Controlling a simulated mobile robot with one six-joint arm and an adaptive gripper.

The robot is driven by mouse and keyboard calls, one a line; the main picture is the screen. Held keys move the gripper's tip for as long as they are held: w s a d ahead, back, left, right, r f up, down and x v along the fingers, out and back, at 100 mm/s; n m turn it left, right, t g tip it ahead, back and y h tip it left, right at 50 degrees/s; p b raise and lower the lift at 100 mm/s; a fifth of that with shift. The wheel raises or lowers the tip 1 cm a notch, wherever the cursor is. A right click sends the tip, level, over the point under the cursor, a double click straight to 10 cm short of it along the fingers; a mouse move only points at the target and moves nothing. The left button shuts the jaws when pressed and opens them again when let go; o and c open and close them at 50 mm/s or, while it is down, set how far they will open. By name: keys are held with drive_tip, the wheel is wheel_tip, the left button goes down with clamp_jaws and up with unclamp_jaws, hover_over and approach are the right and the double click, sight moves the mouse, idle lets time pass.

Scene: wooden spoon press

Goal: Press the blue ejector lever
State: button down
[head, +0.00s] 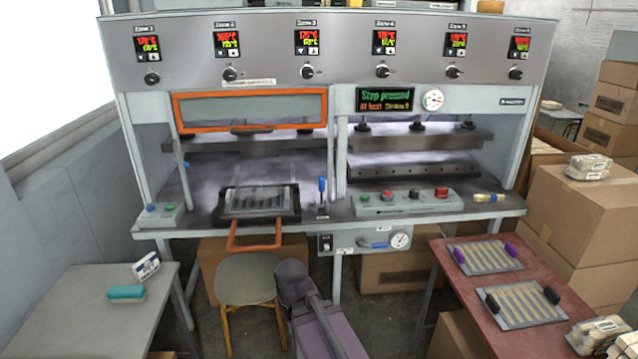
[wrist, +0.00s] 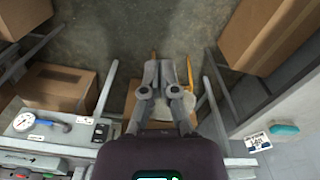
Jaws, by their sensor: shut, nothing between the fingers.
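A lever with a blue grip (head: 322,185) stands upright on the press bench, just right of the black-framed mould tray. Another blue handle (head: 374,245) lies level on the panel under the bench edge, beside a round gauge; it also shows at the lower left in the wrist view (wrist: 55,125). I cannot tell from labels which one is the ejector lever. My gripper (wrist: 160,70) is shut and empty in the wrist view, over the floor and stool and apart from both levers. In the head view my arm is low in front of the bench; its fingers cannot be made out.
A stool (head: 247,279) stands before the bench. An orange handle (head: 255,243) juts from the mould tray (head: 262,203). A red table (head: 455,275) with two spoon trays stands right, a grey table (head: 75,310) left. Boxes (head: 580,220) are stacked at right.

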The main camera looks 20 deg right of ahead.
drive_tip(key=n+t+h+b, duration=0.6)
drive_tip(key=t+h+b, duration=0.4)
drive_tip(key=h, duration=0.5)
approach(322, 192)
drive_tip(key=shift+g, duration=0.7)
drive_tip(key=w+a+r, duration=0.2)
drive_tip(key=r, duration=0.1)
drive_tip(key=shift+w+a+r+b, duration=0.15)
drive_tip(key=shift+r+b, duration=0.1)
drive_tip(key=shift+b, duration=0.15)
drive_tip(key=shift+w+r+h, duration=0.25)
drive_tip(key=shift+w+h, duration=0.05)
drive_tip(key=shift+w, duration=0.05)
drive_tip(key=shift+x, duration=5.1)
drive_tip(key=shift+r, duration=0.1)
